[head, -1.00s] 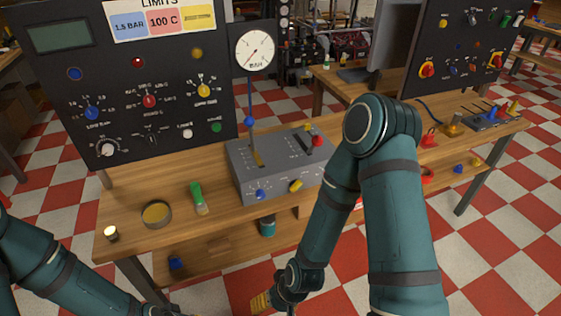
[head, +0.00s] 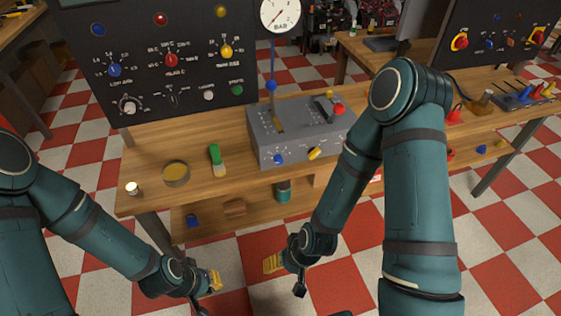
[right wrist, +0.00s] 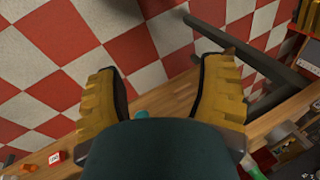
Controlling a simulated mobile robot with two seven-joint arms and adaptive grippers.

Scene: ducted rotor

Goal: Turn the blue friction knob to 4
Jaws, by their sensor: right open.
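A blue knob (head: 278,159) sits on the sloped front of a grey lever box (head: 265,147) on the wooden bench; its markings are too small to read. A yellow knob (head: 315,153) is to its right on the same face. My left gripper (head: 210,296) is low in the head view, in front of the bench, its fingers apart and nothing seen between them. My right gripper (head: 284,279) is beside it, also below and in front of the bench. In the right wrist view its two yellow-padded fingers (right wrist: 162,92) are wide apart and empty. Neither touches the box.
A black panel (head: 140,45) with knobs, including another blue one (head: 114,70), stands behind the bench (head: 145,200). A round tin (head: 176,174), a green-handled brush (head: 216,158) and a small light-topped item (head: 132,188) lie left of the box. The checkered floor in front is clear.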

